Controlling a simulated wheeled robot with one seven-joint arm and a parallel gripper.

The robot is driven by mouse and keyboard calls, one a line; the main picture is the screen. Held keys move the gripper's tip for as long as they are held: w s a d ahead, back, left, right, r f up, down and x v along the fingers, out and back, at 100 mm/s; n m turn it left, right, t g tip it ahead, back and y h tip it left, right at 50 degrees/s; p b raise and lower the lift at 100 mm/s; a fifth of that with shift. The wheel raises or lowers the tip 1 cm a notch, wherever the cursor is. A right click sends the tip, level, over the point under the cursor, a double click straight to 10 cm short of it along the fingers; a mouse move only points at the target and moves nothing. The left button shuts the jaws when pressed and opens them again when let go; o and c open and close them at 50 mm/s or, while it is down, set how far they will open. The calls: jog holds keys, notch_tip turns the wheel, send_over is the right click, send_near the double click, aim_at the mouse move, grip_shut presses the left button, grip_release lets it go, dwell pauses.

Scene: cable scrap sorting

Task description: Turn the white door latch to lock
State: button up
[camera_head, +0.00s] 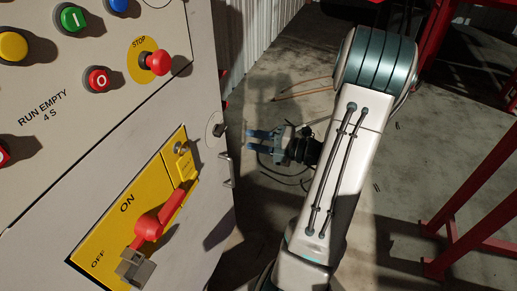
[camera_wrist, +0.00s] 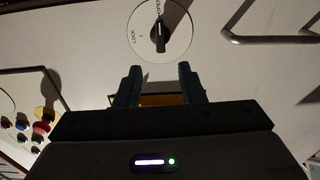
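The door latch is a white round plate (camera_wrist: 180,40) with a black knob (camera_wrist: 161,38) in its middle. In the wrist view the knob stands upright in the picture, in line with the OPEN mark at the top; the LOCK mark is to its left. In the head view the latch plate (camera_head: 213,127) is seen at a slant near the cabinet's right edge. My gripper (camera_head: 250,140) is to the right of the latch, apart from it, fingers pointing at the cabinet. In the wrist view my gripper (camera_wrist: 160,82) is open and empty, its fingertips just below the knob.
A metal handle (camera_head: 228,170) sticks out below the latch; it also shows at upper right in the wrist view (camera_wrist: 270,39). A yellow panel (camera_head: 105,225) with a red switch lever (camera_head: 150,226) and a red STOP button (camera_head: 158,62) are on the cabinet. Red frames stand at right.

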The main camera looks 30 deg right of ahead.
aim_at(223, 132)
jog(key=shift+m+t, duration=0.3)
jog(key=shift+m, duration=0.1)
jog(key=b+x, duration=0.1)
jog(key=x, duration=0.2)
jog(key=b+x, duration=0.1)
jog(key=x, duration=0.2)
jog(key=shift+w+d, duration=0.1)
jog(key=shift+w, duration=0.3)
jog(key=shift+f+p+x, duration=0.1)
jog(key=shift+p+x, duration=0.25)
jog(key=shift+x, duration=0.35)
jog(key=shift+f+p+x, duration=0.15)
jog(key=shift+p+x, duration=0.2)
jog(key=shift+x, duration=0.4)
grip_shut()
jog(key=c, duration=0.8)
grip_release()
